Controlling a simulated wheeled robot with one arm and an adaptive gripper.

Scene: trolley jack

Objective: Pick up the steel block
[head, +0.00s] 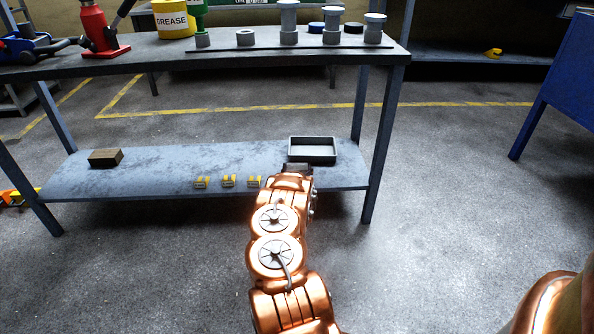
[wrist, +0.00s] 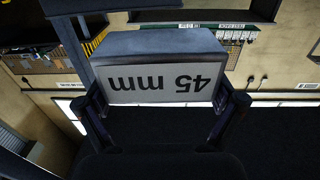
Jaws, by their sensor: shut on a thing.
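The steel block (wrist: 160,45) is grey with a pale label reading "45 mm", upside down in the wrist view. My gripper (wrist: 163,95) is shut on it, with one dark finger at each end of the block. In the head view my gripper (head: 297,168) is at the lower shelf, just in front of a grey tray (head: 312,158). There my own arm hides the gripper's front, and I cannot make out the block.
The lower shelf (head: 150,183) also holds a brown block (head: 105,158) and several small yellow pieces (head: 228,181). The table top (head: 225,47) above carries a red jack (head: 100,30), a grease can (head: 172,18) and grey cylinders (head: 288,22). A blue cabinet (head: 565,75) stands right.

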